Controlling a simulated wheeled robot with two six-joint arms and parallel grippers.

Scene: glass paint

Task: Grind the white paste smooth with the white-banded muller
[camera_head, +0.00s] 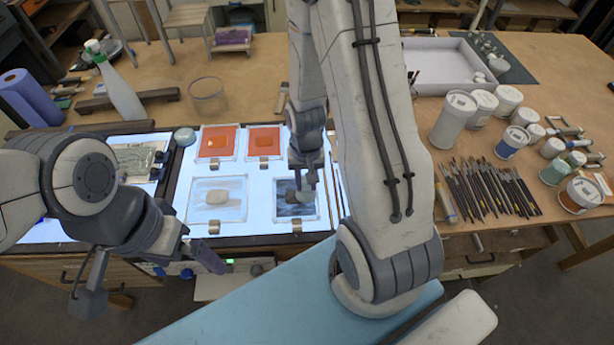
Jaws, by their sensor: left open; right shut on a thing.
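My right gripper (306,182) points down over the front-right glass slab (283,213) on the lit panel. It is shut on a small greyish tool (303,197), likely a muller, whose base seems to rest on the slab. The arm and fingers hide most of the tool, and I cannot make out a white band. This slab has dark blue-grey smears. The front-left slab (236,184) bears a pale beige patch (217,197); I cannot tell which patch is the white paste. My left gripper (148,280) is open and empty, in front of the table's edge.
Two orange slabs (218,142) (264,140) lie behind. A glass beaker (208,95) and white bottle (122,95) stand at back left. Brushes (485,188) and several jars (455,118) fill the right, near a white tray (440,62).

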